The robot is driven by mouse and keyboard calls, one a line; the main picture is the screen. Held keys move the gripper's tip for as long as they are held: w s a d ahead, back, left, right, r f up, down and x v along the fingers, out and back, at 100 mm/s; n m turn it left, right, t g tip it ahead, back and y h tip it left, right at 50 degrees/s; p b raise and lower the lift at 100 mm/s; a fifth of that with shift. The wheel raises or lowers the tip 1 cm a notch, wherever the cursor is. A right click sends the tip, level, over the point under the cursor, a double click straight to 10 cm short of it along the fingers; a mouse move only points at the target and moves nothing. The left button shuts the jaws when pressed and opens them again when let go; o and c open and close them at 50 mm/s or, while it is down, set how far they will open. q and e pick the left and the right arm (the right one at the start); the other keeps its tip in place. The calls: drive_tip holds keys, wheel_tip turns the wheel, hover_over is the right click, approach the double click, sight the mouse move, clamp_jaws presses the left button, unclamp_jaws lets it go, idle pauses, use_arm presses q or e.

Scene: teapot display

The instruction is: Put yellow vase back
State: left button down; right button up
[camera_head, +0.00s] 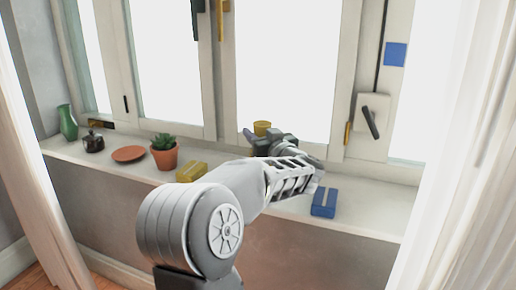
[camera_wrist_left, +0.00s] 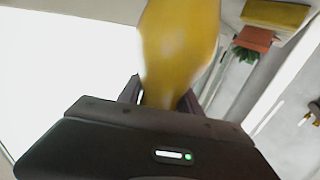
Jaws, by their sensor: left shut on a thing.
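The yellow vase (camera_wrist_left: 178,45) fills the upper middle of the left wrist view, between the two fingers of my left gripper (camera_wrist_left: 165,92). In the head view only the top of the yellow vase (camera_head: 262,127) shows above my left gripper (camera_head: 262,138), near the window frame over the sill. My left gripper is shut on the vase. The vase's lower part is hidden by my gripper and arm in the head view, so I cannot tell whether it touches the sill. My right gripper is not in view.
On the sill (camera_head: 360,208) stand a green vase (camera_head: 68,122), a dark small pot (camera_head: 94,142), an orange plate (camera_head: 129,154), a potted plant (camera_head: 165,155), a yellow block (camera_head: 191,172) and a blue block (camera_head: 324,202). Window frames and a handle (camera_head: 371,118) rise behind. Curtains hang at both sides.

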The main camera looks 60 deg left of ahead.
use_arm(q)
drive_tip(key=shift+f+b, duration=0.55)
drive_tip(key=shift+f, duration=1.45)
drive_tip(key=shift+f, duration=0.2)
drive_tip(key=c, duration=0.8)
unclamp_jaws()
drive_tip(key=shift+r, duration=0.15)
drive_tip(key=shift+d, duration=0.15)
drive_tip(key=d, duration=0.4)
drive_tip(key=s+d, duration=0.1)
drive_tip(key=d, duration=0.2)
drive_tip(key=d+p, duration=0.1)
drive_tip(key=d, duration=0.3)
drive_tip(key=shift+s+d, duration=0.3)
drive_tip(key=shift+s, duration=0.05)
